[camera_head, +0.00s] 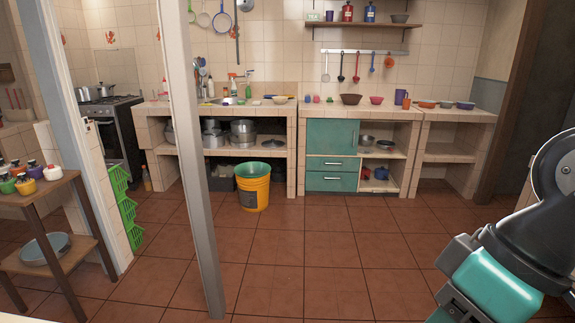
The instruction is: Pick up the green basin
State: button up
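A green, round, basin-like shape (253,169) forms the top of the orange-yellow bucket (252,195), which stands on the floor in front of the counter's open shelf. I cannot tell whether it is a separate basin set in the bucket or the bucket's own lining. A grey-blue basin (45,249) lies on the lower shelf of the wooden rack at the left. My arm shows at the lower right with a teal section and dark joints, far from the bucket. My gripper's fingers are not in view.
A grey post (187,160) stands between me and the counter's left part. The tiled floor (320,240) ahead is clear. The tiled counter (455,115) carries several bowls.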

aim_at(250, 170)
jog(key=i, duration=2)
jog(key=u, duration=0.15)
jog(key=i, duration=2.05)
jog(key=u, duration=0.35)
jog(key=i, duration=1.4)
jog(key=u, duration=0.1)
